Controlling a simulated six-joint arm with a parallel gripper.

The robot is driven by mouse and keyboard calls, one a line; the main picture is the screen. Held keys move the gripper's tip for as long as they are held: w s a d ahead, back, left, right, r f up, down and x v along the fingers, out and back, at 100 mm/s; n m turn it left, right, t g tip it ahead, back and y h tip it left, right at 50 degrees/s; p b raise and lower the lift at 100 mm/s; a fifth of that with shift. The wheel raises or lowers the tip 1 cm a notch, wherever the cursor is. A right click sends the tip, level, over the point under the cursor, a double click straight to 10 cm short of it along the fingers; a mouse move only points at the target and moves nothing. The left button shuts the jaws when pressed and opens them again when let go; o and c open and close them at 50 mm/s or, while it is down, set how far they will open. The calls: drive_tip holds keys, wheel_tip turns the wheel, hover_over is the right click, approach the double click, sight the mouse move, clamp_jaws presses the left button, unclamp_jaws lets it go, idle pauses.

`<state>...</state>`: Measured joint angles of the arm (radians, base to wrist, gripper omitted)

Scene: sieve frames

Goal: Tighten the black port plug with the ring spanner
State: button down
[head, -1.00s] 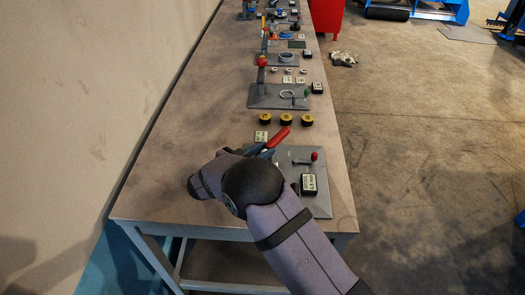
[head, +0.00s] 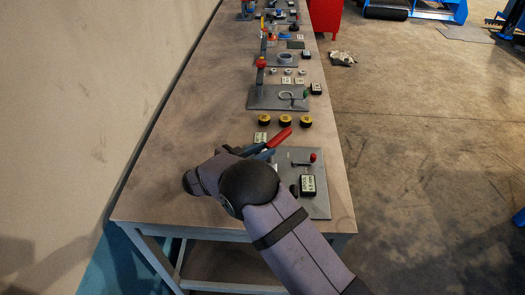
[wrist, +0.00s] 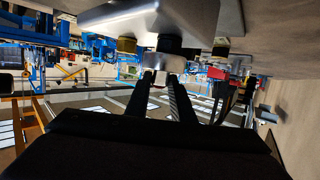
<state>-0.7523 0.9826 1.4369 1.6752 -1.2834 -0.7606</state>
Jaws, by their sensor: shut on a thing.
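In the wrist view my gripper (wrist: 162,88) is shut on a small pale piece between its two dark fingers. A silver metal block (wrist: 163,62) is just beyond the fingertips, with a black round part (wrist: 168,43) against it, under a large pale grey body (wrist: 150,17). I cannot tell for sure which of these is the ring spanner or the port plug. A grey plate (head: 313,205) lies on the right of my arm.
The bench (head: 165,190) is clear on the left of my arm. A black labelled box (head: 308,185) and a red-tipped lever (head: 312,157) are on the plate. Yellow-topped knobs (head: 285,121) lie farther back.

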drive_tip(key=shift+r+p, duration=1.4)
drive_tip(key=shift+r, duration=0.55)
